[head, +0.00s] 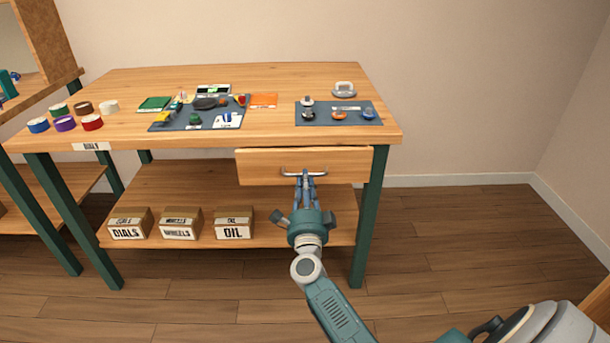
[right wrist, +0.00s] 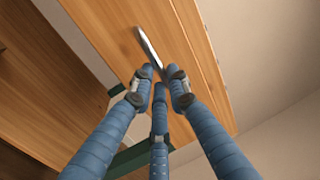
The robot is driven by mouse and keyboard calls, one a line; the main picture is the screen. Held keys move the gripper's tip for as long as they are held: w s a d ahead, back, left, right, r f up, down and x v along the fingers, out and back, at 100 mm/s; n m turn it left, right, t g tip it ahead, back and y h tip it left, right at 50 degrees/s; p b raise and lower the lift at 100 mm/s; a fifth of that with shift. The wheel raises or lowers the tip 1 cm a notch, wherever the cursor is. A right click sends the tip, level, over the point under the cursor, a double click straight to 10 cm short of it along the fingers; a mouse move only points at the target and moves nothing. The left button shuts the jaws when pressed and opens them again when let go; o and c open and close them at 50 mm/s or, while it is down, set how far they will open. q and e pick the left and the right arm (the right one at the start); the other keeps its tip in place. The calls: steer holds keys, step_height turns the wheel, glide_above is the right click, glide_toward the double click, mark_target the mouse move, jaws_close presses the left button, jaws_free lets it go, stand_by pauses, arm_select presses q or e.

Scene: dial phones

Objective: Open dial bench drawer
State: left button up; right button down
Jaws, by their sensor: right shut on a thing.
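The bench (head: 210,135) is wooden with green legs and a label reading DIALS at its front left. Its drawer (head: 255,168) has a wooden front under the right part of the top. A curved metal handle (head: 318,173) is on the drawer front. My right gripper (head: 304,176) is shut on the handle, fingers pointing away from me. In the right wrist view the blue fingers (right wrist: 158,78) close around the lower end of the handle (right wrist: 148,46), hiding part of it. The drawer front looks close to the bench edge; the drawer's inside is hidden. My left gripper is not in view.
Boxes labelled DIALS, WHEELS and OIL (head: 234,226) stand on the lower shelf. Coloured rolls (head: 65,123) and two dark mats (head: 316,117) with small parts lie on the top. A second bench (head: 40,95) stands at left. The floor (head: 440,240) at right is clear.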

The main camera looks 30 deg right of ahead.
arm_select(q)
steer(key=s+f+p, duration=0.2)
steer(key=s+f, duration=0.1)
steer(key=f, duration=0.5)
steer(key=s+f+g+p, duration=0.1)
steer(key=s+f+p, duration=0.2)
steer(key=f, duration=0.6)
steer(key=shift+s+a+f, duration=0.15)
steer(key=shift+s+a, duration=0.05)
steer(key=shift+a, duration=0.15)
arm_select(e)
steer(key=r+v, duration=0.2)
steer(key=v, duration=1)
steer(key=s+r+v, duration=0.1)
steer(key=r+v, duration=0.2)
steer(key=v, duration=0.9)
steer(key=shift+a, duration=0.25)
steer(key=shift+s+f, duration=0.1)
steer(key=shift+f, duration=0.05)
steer(key=c, duration=1.7)
jaws_free()
steer(key=shift+o, duration=0.2)
steer(key=v, duration=1.2)
